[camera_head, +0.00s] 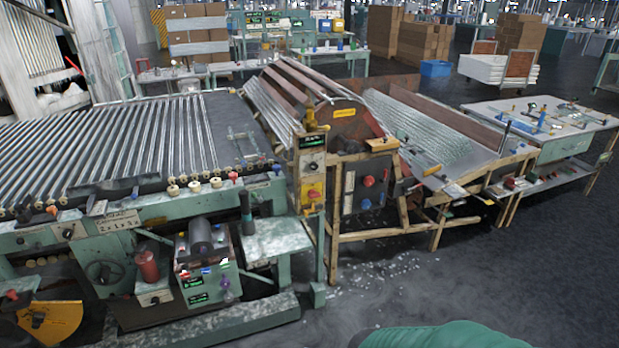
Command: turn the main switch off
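A tall control post stands at the centre, with a yellow box (312,188) that carries small controls, including a red one. Right of it is a dark panel (352,190) with a red knob (369,181) and a blue knob (366,204). A green box (207,283) with small labels and a purple knob sits low on the machine at left. No readable label shows which of these is the main switch, and switch positions are too small to tell. Neither gripper is in view.
A green machine with glass tubes on its bed (130,150) fills the left. Wooden-framed troughs (420,130) of tubes stand at centre right. A work table (545,125) with small tools is at right. The grey floor (480,270) in front is open, with scattered bits near the frame.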

